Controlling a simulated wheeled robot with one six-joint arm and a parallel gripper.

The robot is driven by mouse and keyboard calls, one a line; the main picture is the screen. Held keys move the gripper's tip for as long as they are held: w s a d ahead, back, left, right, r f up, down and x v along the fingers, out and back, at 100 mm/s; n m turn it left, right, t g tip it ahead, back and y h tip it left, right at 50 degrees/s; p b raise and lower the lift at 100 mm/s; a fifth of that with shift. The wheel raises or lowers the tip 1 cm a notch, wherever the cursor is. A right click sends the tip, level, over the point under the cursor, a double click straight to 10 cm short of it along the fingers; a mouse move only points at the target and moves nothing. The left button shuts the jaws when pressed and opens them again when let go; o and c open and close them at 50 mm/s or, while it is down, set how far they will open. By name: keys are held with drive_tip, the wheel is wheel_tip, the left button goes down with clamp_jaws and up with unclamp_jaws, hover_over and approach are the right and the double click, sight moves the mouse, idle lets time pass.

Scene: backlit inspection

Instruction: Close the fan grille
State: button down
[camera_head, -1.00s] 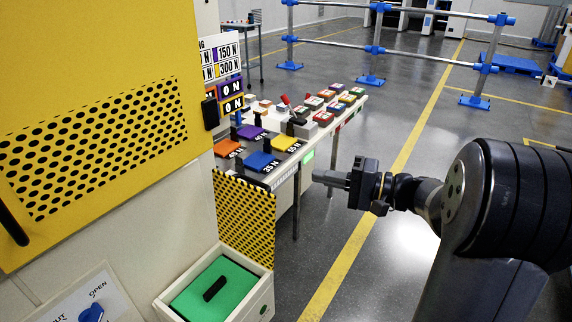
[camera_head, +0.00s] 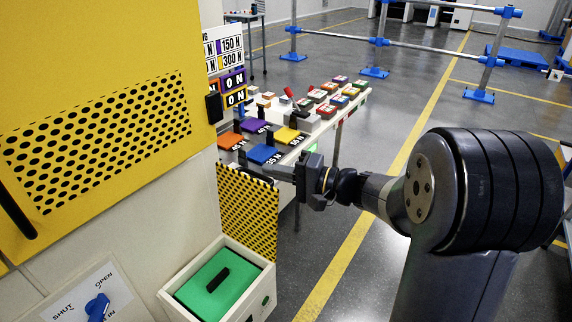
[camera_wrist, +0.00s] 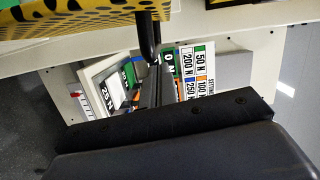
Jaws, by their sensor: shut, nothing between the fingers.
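A small yellow panel with black holes (camera_head: 247,212), which looks like the fan grille, stands out from the pale cabinet's right side. It also shows at the top left of the wrist view (camera_wrist: 75,17), edge toward me, with a dark rod (camera_wrist: 149,38) beside its end. My gripper (camera_head: 254,170) is shut and empty at the panel's top edge. In the wrist view its fingertips (camera_wrist: 153,68) lie close to the lower end of the rod; I cannot tell whether they touch.
A larger yellow perforated panel (camera_head: 95,135) covers the cabinet front at left. Below the small panel is an open box (camera_head: 262,284) with a green pad (camera_head: 222,285). A table with coloured weight blocks (camera_head: 265,154) stands behind my gripper.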

drive_tip(key=shift+s+a, duration=0.15)
drive_tip(key=shift+s, duration=0.05)
idle(0.3)
